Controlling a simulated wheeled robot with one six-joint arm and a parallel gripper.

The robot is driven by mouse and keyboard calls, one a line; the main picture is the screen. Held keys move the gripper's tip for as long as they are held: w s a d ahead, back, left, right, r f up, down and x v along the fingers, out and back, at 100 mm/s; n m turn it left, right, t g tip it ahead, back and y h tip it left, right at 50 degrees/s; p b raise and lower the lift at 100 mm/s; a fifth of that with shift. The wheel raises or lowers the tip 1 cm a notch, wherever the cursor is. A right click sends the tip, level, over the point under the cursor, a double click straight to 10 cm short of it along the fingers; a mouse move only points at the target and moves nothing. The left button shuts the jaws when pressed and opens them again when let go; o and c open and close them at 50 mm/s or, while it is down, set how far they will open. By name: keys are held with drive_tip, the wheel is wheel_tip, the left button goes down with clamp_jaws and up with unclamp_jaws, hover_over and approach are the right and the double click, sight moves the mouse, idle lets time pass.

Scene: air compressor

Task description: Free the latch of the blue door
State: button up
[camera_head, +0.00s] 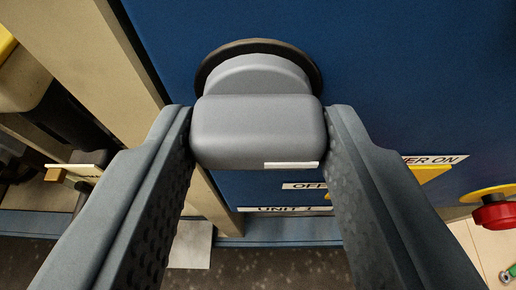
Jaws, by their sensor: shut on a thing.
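The blue door (410,80) fills the upper middle and right of the view. Its latch is a grey knob-like handle (258,130) on a round grey hub with a dark ring (313,72) behind it. The handle's wide bar lies level across the picture, with a small white mark at its lower right edge. My gripper (258,135) is shut on the handle, one finger at its left end and one at its right end. The right finger partly hides the labels below.
Labels reading "UNIT 1" (285,209), "OF..." (303,186) and "...ER ON" (435,160) sit below the handle. A red knob (495,212) on a yellow disc is at the right. A beige frame post (90,50) runs along the left, with dark machinery beyond it.

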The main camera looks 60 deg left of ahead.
drive_tip(key=o, duration=1)
drive_tip(key=v, duration=1.7)
drive_tip(key=shift+s+d, duration=0.1)
drive_tip(key=shift+d, duration=0.15)
